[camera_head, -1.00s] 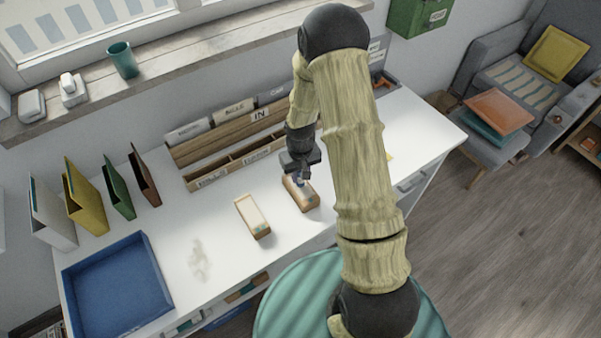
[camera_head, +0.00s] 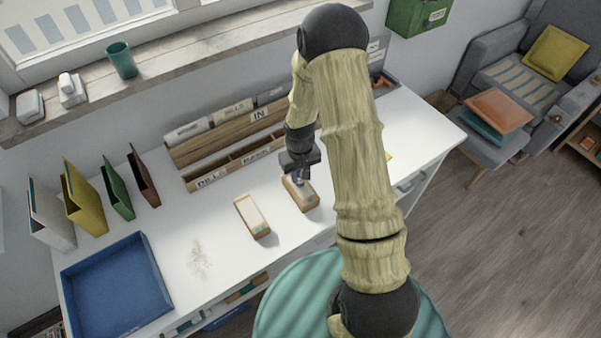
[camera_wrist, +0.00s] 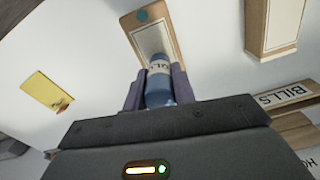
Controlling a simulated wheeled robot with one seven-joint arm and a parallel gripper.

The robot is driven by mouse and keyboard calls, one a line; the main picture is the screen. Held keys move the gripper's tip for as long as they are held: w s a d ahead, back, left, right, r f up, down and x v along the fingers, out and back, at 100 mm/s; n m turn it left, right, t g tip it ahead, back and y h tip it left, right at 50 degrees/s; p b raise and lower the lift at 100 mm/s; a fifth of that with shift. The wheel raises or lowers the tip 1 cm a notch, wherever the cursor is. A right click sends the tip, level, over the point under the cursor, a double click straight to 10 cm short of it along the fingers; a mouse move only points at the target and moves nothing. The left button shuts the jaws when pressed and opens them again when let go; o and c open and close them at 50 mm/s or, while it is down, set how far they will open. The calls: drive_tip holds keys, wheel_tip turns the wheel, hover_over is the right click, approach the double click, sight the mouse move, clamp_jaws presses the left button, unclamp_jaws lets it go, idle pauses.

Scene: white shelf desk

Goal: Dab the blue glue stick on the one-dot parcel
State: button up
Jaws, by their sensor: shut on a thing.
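My gripper (camera_head: 300,178) is shut on the blue glue stick (camera_wrist: 158,86), which stands between its purple fingers (camera_wrist: 158,92) in the wrist view. The stick is over a cardboard parcel (camera_head: 305,198) with a pale top. In the wrist view this parcel (camera_wrist: 155,42) shows one teal dot (camera_wrist: 142,15) near its far end. The stick's tip overlaps the parcel's near part; I cannot tell whether they touch. A second, similar parcel (camera_head: 251,214) lies to the left, with a small teal mark near its front end. It also shows in the wrist view (camera_wrist: 275,28).
A wooden sorter (camera_head: 235,152) with labelled slots stands behind the parcels. A blue tray (camera_head: 152,262) is at the desk's left front, with upright folders (camera_head: 85,200) behind it. A yellow note (camera_wrist: 47,92) lies on the desk.

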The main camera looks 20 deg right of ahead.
drive_tip(key=shift+s+f, duration=0.1)
drive_tip(key=shift+f, duration=0.3)
idle(1.4)
drive_tip(key=shift+r+p, duration=2.45)
drive_tip(key=shift+r, duration=1.15)
drive_tip(key=shift+f, duration=0.1)
